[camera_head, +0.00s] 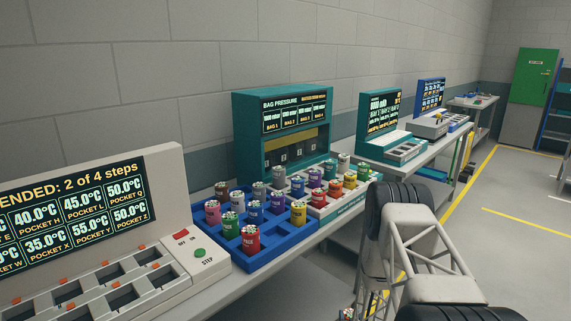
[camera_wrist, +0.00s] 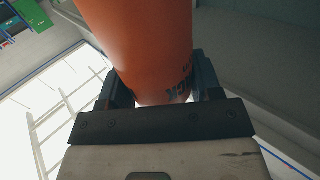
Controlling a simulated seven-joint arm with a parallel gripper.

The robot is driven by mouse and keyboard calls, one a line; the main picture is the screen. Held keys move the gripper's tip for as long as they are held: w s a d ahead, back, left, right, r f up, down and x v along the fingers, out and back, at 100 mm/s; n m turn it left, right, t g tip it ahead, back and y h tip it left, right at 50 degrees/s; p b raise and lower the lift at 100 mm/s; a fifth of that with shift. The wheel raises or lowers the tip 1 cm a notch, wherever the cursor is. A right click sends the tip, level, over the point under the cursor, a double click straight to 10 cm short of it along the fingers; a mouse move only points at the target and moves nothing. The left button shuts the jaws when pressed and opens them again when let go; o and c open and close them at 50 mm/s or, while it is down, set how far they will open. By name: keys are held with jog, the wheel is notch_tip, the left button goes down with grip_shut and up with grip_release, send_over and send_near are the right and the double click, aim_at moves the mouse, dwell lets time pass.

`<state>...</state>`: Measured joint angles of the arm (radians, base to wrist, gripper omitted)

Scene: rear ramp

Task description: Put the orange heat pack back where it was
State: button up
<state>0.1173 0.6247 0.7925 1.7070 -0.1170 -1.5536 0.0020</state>
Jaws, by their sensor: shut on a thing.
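The orange heat pack (camera_wrist: 140,45) fills the upper middle of the wrist view, with dark lettering near its lower end. My gripper (camera_wrist: 162,82) is shut on it, with one dark finger on each side. My arm stands at the right of the head view; the gripper and the held pack cannot be made out there. A pocket machine (camera_head: 110,282) at the lower left has several dark pockets, and its screen (camera_head: 75,212) reads "ENDED: 2 of 4 steps" with pocket names and temperatures. Which place the pack came from does not show.
A blue tray (camera_head: 222,262) and a pale rack (camera_head: 345,208) hold several coloured packs on the bench. Behind them stands a teal bag pressure cabinet (camera_head: 240,130). More screen units (camera_head: 380,110) stand farther along. The floor (camera_head: 520,190) at the right is open.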

jog(key=shift+r, duration=0.15)
jog(key=a+r+n+y, duration=0.15)
jog(key=a+r, duration=0.25)
jog(key=r, duration=0.5)
jog(key=a+r+n+g+y, duration=0.1)
jog(key=a+r+y, duration=0.3)
jog(key=r, duration=0.5)
jog(key=a+r+n+y, duration=0.1)
jog(key=a+r+n, duration=0.1)
jog(key=a+r, duration=0.45)
jog(key=s+a+r+n+y, duration=0.1)
jog(key=s+a+r, duration=0.2)
jog(key=r, duration=0.5)
jog(key=s+a+r+g+y, duration=0.1)
jog(key=s+a+r, duration=0.2)
jog(key=r, duration=0.5)
jog(key=s+a+r+n+g+y, duration=0.1)
jog(key=s+a+r+y, duration=0.1)
jog(key=s+r, duration=0.3)
jog(key=shift+s+a+r+n, duration=0.3)
jog(key=shift+a+r, duration=0.55)
jog(key=shift+r, duration=0.75)
jog(key=shift+w, duration=0.2)
jog(key=w+a+f, duration=0.1)
jog(key=w+a, duration=0.2)
jog(key=w, duration=1.1)
jog(key=shift+w+a+f, duration=0.15)
jog(key=shift+w+a, duration=0.1)
jog(key=shift+a, duration=0.15)
jog(key=shift+w, duration=0.1)
